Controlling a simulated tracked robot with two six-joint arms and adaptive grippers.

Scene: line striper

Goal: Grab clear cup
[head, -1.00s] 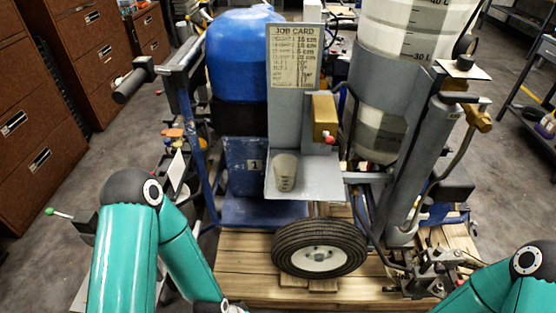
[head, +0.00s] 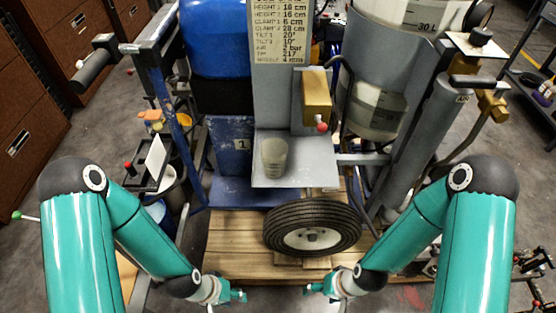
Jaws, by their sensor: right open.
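The clear cup (head: 273,158) stands upright on a small grey shelf (head: 307,172) at the front of the striper machine. It looks translucent grey with faint marks on its side. My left gripper (head: 240,295) is low at the bottom of the head view, below and left of the cup and apart from it. Its jaws are too small to read. My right gripper (head: 312,290) is open, below and right of the cup, touching nothing that I can see. The two grippers face each other across a gap.
A black tyre (head: 312,228) stands below the shelf, between the cup and my grippers. A brass block with a red knob (head: 321,127) sits right of the cup. The job card (head: 280,33) is above. Blue frame bars and a graduated tank (head: 373,105) flank the shelf.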

